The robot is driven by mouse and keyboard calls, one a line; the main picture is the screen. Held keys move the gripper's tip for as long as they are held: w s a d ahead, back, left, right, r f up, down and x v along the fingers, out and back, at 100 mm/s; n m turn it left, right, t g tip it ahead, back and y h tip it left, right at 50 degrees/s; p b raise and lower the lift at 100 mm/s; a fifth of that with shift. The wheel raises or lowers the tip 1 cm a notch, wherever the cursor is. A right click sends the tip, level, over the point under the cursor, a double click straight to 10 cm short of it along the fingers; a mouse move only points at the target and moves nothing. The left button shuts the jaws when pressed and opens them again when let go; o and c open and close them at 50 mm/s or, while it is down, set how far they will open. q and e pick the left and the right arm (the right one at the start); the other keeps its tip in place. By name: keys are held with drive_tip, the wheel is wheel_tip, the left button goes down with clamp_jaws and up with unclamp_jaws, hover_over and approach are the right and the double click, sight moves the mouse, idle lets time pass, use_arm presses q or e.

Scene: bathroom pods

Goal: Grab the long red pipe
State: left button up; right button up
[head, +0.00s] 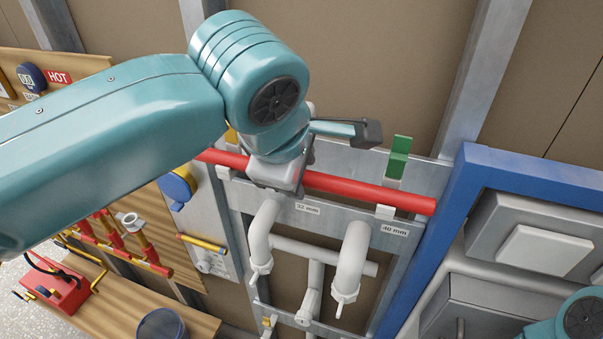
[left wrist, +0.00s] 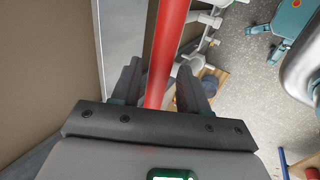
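The long red pipe (head: 345,186) lies roughly level across white brackets on a grey metal frame, and its right end is free near the blue frame. My left arm covers part of it. My left gripper (left wrist: 158,84) is at the pipe, with its two dark fingers apart. In the left wrist view the red pipe (left wrist: 168,50) runs between the fingers, with a gap on each side. How deep the pipe sits between them I cannot tell. My right gripper is not in view.
A green block (head: 399,157) stands by the pipe's right bracket. White pipes (head: 352,265) hang below, beside a blue frame (head: 437,235) with grey boxes. A wooden bench (head: 105,310) with a red toolbox (head: 60,283) is at lower left.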

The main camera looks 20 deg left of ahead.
use_arm(q)
drive_tip(key=c, duration=0.5)
drive_tip(key=shift+s+d, duration=0.1)
clamp_jaws()
drive_tip(key=shift+d, duration=0.15)
